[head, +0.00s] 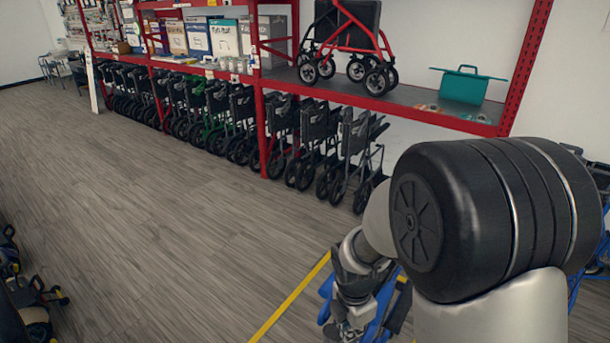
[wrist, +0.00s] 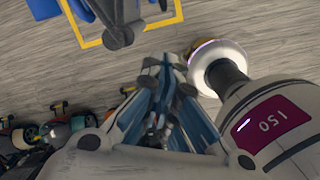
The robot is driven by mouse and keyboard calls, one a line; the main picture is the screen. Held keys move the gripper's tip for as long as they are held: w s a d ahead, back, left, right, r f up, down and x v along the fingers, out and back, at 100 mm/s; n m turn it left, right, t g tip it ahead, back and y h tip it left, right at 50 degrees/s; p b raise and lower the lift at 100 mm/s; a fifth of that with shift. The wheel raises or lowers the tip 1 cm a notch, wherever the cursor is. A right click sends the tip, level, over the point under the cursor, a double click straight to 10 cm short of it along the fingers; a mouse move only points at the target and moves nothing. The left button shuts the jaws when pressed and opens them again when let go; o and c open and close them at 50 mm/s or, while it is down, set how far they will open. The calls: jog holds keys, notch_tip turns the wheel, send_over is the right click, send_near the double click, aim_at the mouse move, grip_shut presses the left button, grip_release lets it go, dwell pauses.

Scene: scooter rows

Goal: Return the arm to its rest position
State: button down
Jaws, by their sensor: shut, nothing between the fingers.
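My arm fills the right of the head view, with its big black joint in front and its grey links folded down below it. My gripper (head: 348,328) hangs low at the bottom of that view, partly cut off by the frame edge. In the wrist view my gripper (wrist: 158,68) shows its fingers close together. It is shut and holds nothing. The floor lies beyond the fingertips.
Red shelving (head: 265,95) runs along the wall, with folded wheelchairs (head: 205,115) below. A red rollator (head: 350,45) and a teal case (head: 465,85) stand on the shelf. A yellow line (head: 290,297) marks the floor. Wheeled items (head: 35,300) edge the lower left. The middle floor is clear.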

jog(key=s+d+r+m+t, duration=0.1)
jog(key=s+r+m, duration=0.2)
jog(key=r+m, duration=0.3)
jog(key=s+d+r+m+t, duration=0.1)
jog(key=s+r+m, duration=0.25)
jog(key=r, duration=0.55)
jog(key=s+r+m+t, duration=0.1)
jog(key=s+r+m, duration=0.2)
jog(key=s+m, duration=0.3)
jog(key=s+d+r+m+t, duration=0.1)
jog(key=s+r+m, duration=0.3)
jog(key=m, duration=0.3)
jog(key=shift+s+m+y, duration=0.35)
jog(key=shift+s+y, duration=0.05)
jog(key=shift+s, duration=0.45)
jog(key=shift+w+d, duration=0.1)
